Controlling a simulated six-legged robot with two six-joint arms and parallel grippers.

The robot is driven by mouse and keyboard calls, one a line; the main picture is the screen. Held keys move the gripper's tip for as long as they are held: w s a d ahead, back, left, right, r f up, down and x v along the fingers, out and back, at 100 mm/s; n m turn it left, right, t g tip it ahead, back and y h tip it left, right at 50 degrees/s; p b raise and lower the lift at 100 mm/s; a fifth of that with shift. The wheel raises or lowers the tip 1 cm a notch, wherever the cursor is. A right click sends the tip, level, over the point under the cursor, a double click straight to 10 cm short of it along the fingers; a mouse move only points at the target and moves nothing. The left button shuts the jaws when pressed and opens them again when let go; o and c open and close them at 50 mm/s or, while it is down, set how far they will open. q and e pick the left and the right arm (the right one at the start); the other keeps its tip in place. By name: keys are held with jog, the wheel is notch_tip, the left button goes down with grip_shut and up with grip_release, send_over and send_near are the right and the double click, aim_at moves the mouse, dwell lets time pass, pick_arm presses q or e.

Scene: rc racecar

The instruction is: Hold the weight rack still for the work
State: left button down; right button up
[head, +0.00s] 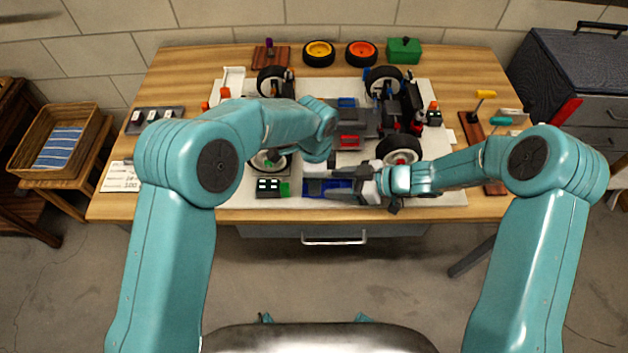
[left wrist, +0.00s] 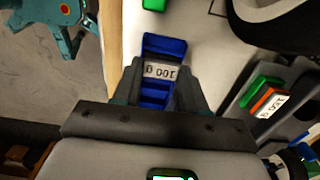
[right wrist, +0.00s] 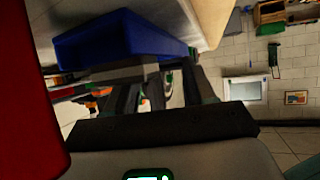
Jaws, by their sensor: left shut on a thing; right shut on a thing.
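The weight rack (head: 325,187) is a blue holder on the white mat near the table's front edge, partly hidden by my grippers. In the left wrist view the rack (left wrist: 165,45) carries a pale piece marked 100 g (left wrist: 160,71). My left gripper (left wrist: 160,65) has its fingers on both sides of the rack and is shut on it. In the right wrist view the rack (right wrist: 120,38) is close beside my right gripper (right wrist: 163,80), against a grey piece (right wrist: 125,73). The right gripper appears shut on that piece; the contact is partly hidden.
The racecar chassis (head: 405,105) and its wheels lie behind the rack. A small box with lit squares and a green block (head: 285,188) stand just left of it. A dark tray (head: 154,120) and a paper sheet (head: 120,178) lie at the left. The front floor is clear.

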jog(key=shift+f, duration=0.1)
pick_arm(q)
notch_tip(320, 180, up, 10)
jog(key=shift+f, duration=0.1)
pick_arm(e)
jog(key=o, duration=1.1)
pick_arm(q)
jog(key=shift+w, duration=0.1)
pick_arm(e)
jog(key=shift+d, duration=0.1)
jog(key=v, duration=1.2)
